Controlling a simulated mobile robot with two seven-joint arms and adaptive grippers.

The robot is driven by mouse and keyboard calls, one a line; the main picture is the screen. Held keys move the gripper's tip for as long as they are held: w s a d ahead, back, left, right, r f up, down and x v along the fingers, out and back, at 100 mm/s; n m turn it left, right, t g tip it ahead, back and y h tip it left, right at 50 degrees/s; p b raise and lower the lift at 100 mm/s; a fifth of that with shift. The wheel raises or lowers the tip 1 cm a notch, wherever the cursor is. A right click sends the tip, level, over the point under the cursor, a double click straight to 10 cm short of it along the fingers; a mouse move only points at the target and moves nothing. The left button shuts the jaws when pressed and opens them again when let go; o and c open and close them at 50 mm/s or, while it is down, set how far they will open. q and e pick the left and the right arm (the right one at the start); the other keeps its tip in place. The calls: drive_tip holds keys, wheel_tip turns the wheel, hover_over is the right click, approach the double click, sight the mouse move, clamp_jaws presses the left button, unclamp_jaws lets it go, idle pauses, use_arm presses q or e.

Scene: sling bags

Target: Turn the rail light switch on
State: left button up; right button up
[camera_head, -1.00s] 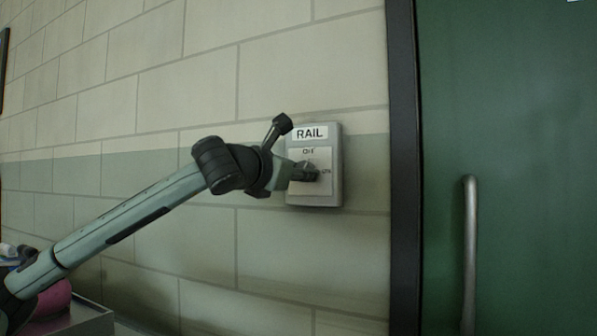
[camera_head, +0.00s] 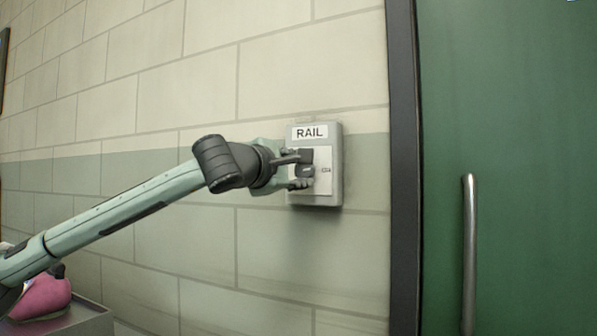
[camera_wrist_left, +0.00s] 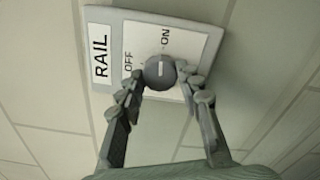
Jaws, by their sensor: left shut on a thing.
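The rail light switch is a grey box (camera_head: 336,192) on the wall with a RAIL label, and it also shows in the left wrist view (camera_wrist_left: 208,42). Its round dark knob (camera_wrist_left: 160,72) bears a pale mark lined up toward the ON label (camera_wrist_left: 165,38); OFF (camera_wrist_left: 128,61) is to one side. My left gripper (camera_head: 305,170) is shut on the knob, with one finger above and one below it in the head view. The fingers flank the knob in the left wrist view. In the head view they hide the OFF label. My right gripper is out of view.
A green door (camera_head: 530,130) with a vertical metal handle (camera_head: 469,250) and dark frame (camera_head: 403,160) is to the right. A pink object (camera_head: 42,297) sits on a grey surface (camera_head: 88,322) at the lower left. The block wall around the switch is clear.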

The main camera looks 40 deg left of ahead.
use_arm(q)
drive_tip(key=shift+m, duration=0.6)
drive_tip(key=o, duration=1.2)
drive_tip(key=shift+c, duration=0.2)
drive_tip(key=shift+s+d, duration=0.1)
drive_tip(key=shift+v, duration=1)
drive_tip(key=v, duration=0.9)
drive_tip(key=shift+s, duration=0.4)
